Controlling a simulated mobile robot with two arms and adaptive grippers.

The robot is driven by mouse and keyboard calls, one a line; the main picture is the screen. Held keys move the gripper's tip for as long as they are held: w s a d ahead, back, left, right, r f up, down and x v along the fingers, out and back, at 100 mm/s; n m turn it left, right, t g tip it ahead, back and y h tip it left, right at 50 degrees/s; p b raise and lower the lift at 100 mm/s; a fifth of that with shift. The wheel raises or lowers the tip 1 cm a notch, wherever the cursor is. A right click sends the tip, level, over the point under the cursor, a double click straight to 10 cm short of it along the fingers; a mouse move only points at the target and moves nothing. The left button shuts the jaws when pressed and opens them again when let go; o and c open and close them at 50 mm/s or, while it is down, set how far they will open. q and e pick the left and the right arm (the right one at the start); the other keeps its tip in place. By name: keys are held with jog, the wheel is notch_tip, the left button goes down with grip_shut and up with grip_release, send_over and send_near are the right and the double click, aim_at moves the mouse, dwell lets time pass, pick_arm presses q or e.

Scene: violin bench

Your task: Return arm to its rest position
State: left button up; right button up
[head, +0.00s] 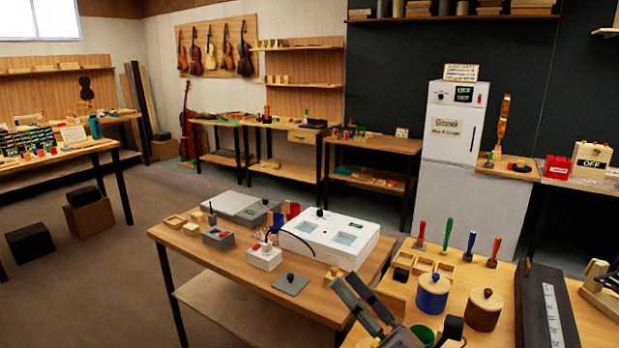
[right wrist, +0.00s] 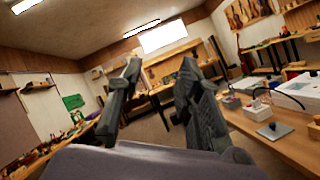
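My right gripper (head: 346,283) is in the lower middle of the head view, in front of the near edge of the middle workbench (head: 215,262). Its two dark fingers stand apart with nothing between them. The right wrist view also shows the right gripper (right wrist: 160,66) with its fingers spread and only the far room behind the gap. My left gripper is not in the head view.
The middle workbench holds a white box with two windows (head: 330,236), a grey case (head: 235,206) and a grey plate with a knob (head: 291,284). The nearer bench at right holds a blue pot (head: 432,294), a brown pot (head: 485,311) and a long black case (head: 541,310). Open floor lies left.

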jog(key=w+d+f+m+t+h, duration=0.1)
jog(key=d+f+m+h, duration=0.5)
jog(key=m, duration=0.4)
jog(key=d+f+m+t+h, duration=0.1)
jog(key=d+f+m+h, duration=0.35)
jog(key=m+h, duration=0.45)
jog(key=s+d+f+m+g+h, duration=0.1)
jog(key=s+d+f+m+g, duration=0.15)
jog(key=f+m, duration=0.2)
jog(key=s+d+f+m+g+h, duration=0.1)
jog(key=s+d+f+m+g, duration=0.15)
jog(key=f, duration=0.35)
jog(key=s+a+f+m+g+y, duration=0.1)
jog(key=s+f+m+g, duration=0.35)
jog(key=s+f, duration=0.4)
jog(key=s+f+m+g, duration=0.4)
jog(key=s+f+g, duration=0.15)
jog(key=s, duration=0.55)
notch_tip(320, 180, down, 27)
jog(key=s+g, duration=0.2)
jog(key=s+d+f+g, duration=0.1)
jog(key=s+d+f, duration=0.1)
jog(key=s+f, duration=1.2)
jog(key=shift+s+d+f, duration=0.35)
jog(key=shift+s, duration=0.9)
jog(key=shift+n, duration=0.25)
